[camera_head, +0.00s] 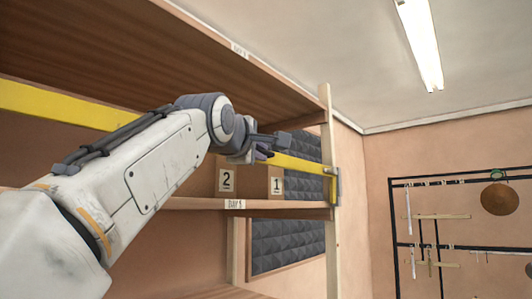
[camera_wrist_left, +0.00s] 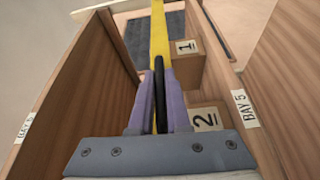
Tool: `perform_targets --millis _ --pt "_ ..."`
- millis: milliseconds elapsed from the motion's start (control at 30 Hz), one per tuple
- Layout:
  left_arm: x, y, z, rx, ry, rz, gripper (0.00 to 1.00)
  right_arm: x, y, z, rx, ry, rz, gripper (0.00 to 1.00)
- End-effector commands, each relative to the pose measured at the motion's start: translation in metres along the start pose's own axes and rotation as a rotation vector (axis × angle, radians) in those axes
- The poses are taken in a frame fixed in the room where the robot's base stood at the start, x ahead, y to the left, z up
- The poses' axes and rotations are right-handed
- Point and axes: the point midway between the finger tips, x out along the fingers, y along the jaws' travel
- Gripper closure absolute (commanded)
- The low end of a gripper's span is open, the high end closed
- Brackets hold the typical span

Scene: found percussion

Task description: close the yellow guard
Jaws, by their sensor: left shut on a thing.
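The yellow guard (camera_head: 58,104) is a long flat bar running across the front of the shelf bay, sloping down to the right in the head view. Its right end reaches a grey bracket (camera_head: 336,186) on the pale upright post; I cannot tell whether it is seated there. My left gripper (camera_head: 264,151) is at the guard, with my arm hiding the bar's middle. In the left wrist view the purple fingers (camera_wrist_left: 158,82) are shut on a dark upright grip (camera_wrist_left: 159,97), lined up with the guard (camera_wrist_left: 158,30). My right gripper is not in view.
Boxes labelled 2 (camera_head: 227,179) and 1 (camera_head: 276,185) stand on the shelf behind the guard. The shelf edge (camera_head: 290,206) carries a BAY 5 label. Grey foam panels line the back. A black rack with a gong (camera_head: 498,199) stands farther right.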

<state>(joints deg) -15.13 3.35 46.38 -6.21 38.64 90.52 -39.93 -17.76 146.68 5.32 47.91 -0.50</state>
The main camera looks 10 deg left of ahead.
Motion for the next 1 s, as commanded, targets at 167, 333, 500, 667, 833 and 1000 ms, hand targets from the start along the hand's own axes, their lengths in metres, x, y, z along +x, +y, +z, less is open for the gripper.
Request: perform_targets --millis 167,333,500,667,833,1000 --pt "-0.0024 0.0020 -0.0042 0.002 0.001 -0.001 1.00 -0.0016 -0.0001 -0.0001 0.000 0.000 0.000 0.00" --pt "-0.0032 0.0025 -0.0053 0.002 0.001 0.000 1.00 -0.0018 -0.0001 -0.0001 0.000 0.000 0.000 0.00" --pt "-0.0033 0.0028 -0.0055 0.002 0.001 0.001 1.00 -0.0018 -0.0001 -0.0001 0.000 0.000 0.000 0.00" --pt "-0.0033 0.0031 -0.0056 0.002 0.002 0.002 1.00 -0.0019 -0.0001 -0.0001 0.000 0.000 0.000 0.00" --pt "-0.0032 0.0030 -0.0055 0.002 0.001 0.001 0.55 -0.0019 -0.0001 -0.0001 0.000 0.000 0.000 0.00" --pt "-0.0030 0.0027 -0.0051 0.002 0.001 0.000 0.55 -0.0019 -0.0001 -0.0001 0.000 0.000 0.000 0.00"
